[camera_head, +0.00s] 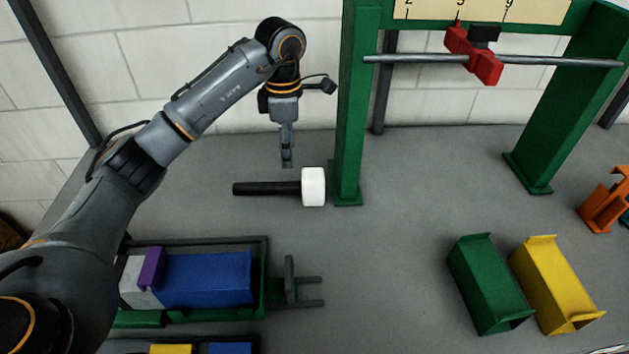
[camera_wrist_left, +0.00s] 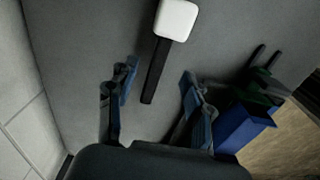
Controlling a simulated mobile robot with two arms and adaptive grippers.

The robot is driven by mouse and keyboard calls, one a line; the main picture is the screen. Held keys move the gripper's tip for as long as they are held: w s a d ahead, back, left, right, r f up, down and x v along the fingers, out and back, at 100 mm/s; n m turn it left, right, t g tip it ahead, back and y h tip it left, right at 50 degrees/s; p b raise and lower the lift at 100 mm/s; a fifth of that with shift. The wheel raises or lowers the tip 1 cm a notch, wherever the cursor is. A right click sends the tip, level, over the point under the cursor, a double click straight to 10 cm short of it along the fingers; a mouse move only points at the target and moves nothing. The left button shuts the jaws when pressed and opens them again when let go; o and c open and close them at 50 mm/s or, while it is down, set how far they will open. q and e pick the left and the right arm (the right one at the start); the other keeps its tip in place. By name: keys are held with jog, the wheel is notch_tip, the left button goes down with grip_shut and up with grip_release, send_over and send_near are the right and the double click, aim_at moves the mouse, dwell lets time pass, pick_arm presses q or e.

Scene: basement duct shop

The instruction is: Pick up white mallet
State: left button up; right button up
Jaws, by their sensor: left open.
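The white mallet has a white block head (camera_head: 313,187) and a black handle (camera_head: 265,188). It lies on the grey table, handle pointing left, head close to the foot of the green frame post. My left gripper (camera_head: 287,160) points down behind and above the handle in the head view. In the left wrist view the mallet head (camera_wrist_left: 176,19) is at the top, and the handle (camera_wrist_left: 154,72) runs down toward the gap between the open fingers of my left gripper (camera_wrist_left: 158,92). The fingers hold nothing. My right gripper is not in view.
The green frame (camera_head: 348,120) carries a metal rod (camera_head: 415,59) with a red clamp (camera_head: 473,54). A fixture with a blue block (camera_head: 208,279) stands at front left. Green (camera_head: 489,285) and yellow (camera_head: 553,285) channels lie at front right. The middle table is clear.

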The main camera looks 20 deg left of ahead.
aim_at(290, 184)
pick_arm(q)
notch_tip(290, 184, down, 6)
jog(key=shift+r+p, duration=0.1)
jog(key=shift+p, duration=0.45)
jog(key=shift+f, duration=0.2)
jog(key=shift+s+f, duration=0.1)
jog(key=shift+f, duration=0.2)
jog(key=f+p, duration=0.2)
jog(key=f, duration=0.1)
jog(key=shift+s+f, duration=0.2)
jog(key=shift+f, duration=0.6)
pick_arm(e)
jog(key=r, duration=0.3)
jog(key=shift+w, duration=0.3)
pick_arm(q)
grip_shut()
